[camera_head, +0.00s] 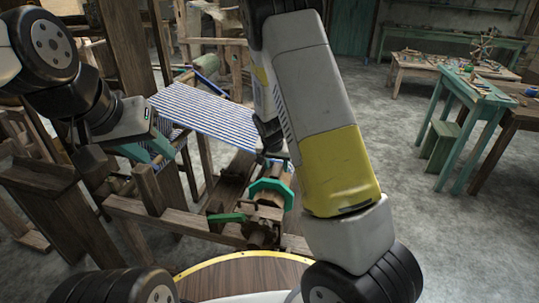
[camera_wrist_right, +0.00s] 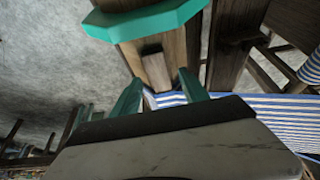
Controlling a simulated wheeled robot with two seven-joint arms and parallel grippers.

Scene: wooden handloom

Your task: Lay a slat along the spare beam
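The spare beam seems to be the wooden roller with a teal eight-sided flange (camera_head: 271,191), low on the loom. In the right wrist view, a teal flange (camera_wrist_right: 150,20) crosses the top, with brown beam wood (camera_wrist_right: 178,50) below it. A short, pale slat-like piece (camera_wrist_right: 155,68) lies against this wood; I cannot tell whether it is the slat. My right gripper (camera_wrist_right: 160,82) has its teal fingers apart, one on each side of that piece, with gaps visible. In the head view my right arm mostly hides this gripper. My left gripper (camera_head: 150,150) is open and empty above the loom's left side.
Blue-and-white striped cloth (camera_head: 210,110) stretches over the loom behind the beam. Dark loom posts and rails (camera_head: 165,212) surround the left gripper. A round wooden top with a yellow rim (camera_head: 245,275) is at the front. Teal tables (camera_head: 480,88) stand at right, beyond clear floor (camera_head: 425,215).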

